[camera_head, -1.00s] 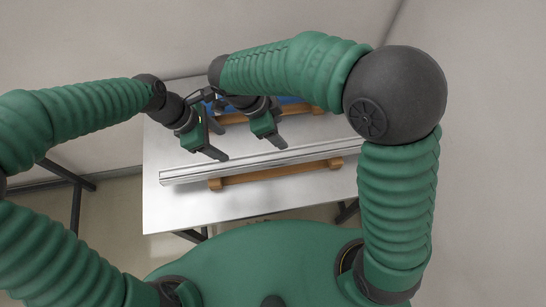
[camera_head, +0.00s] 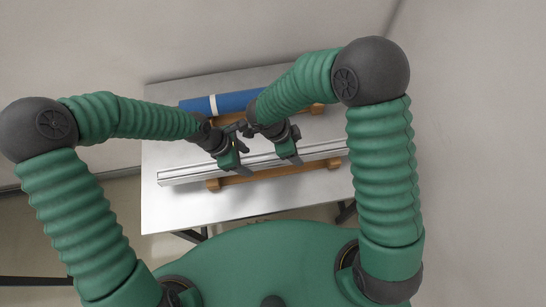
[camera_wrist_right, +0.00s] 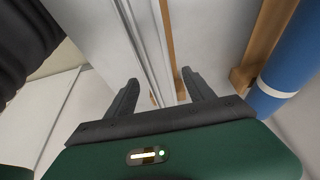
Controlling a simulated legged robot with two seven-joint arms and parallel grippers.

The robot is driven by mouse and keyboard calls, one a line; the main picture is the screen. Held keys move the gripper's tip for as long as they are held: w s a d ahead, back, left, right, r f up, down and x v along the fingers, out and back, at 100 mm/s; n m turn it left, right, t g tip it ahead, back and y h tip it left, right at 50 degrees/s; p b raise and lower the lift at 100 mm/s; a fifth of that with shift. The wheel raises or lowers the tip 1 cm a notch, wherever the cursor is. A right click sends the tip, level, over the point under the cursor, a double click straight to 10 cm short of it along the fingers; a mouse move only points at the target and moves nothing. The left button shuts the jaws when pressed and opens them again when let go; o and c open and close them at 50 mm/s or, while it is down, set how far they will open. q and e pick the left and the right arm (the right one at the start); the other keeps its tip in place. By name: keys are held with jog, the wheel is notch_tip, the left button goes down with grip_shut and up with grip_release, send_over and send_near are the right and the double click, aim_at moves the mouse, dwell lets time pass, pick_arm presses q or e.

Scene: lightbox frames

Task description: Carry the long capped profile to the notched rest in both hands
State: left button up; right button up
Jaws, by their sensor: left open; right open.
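The long silver profile (camera_head: 190,175) lies lengthwise across the table beside a wooden rest (camera_head: 275,176) on its near side; I cannot tell whether they touch. Its end caps are not clear. My left gripper (camera_head: 240,160) is open over the profile, left of its middle. My right gripper (camera_head: 297,147) is open over it a little further right. In the right wrist view the profile (camera_wrist_right: 142,35) runs towards the gap between the open fingers of the right gripper (camera_wrist_right: 160,90). A second wooden rest (camera_head: 318,109) stands behind. Notches are too small to make out.
A blue cylinder (camera_head: 238,101) with a white band lies at the back of the table, by the rear rest; it also shows in the right wrist view (camera_wrist_right: 290,65). The front left of the metal table (camera_head: 170,212) is clear. Walls stand behind and to the right.

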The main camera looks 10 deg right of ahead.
pick_arm(q)
jog(key=shift+x, duration=1.15)
pick_arm(e)
jog(key=shift+x, duration=1.2)
pick_arm(q)
jog(key=shift+w+a, duration=0.1)
pick_arm(e)
jog(key=shift+w+a, duration=0.1)
pick_arm(q)
jog(key=shift+a, duration=0.1)
jog(key=shift+c, duration=1.3)
pick_arm(e)
jog(key=shift+a, duration=0.1)
jog(key=shift+c, duration=1.3)
pick_arm(q)
grip_shut()
pick_arm(e)
grip_shut()
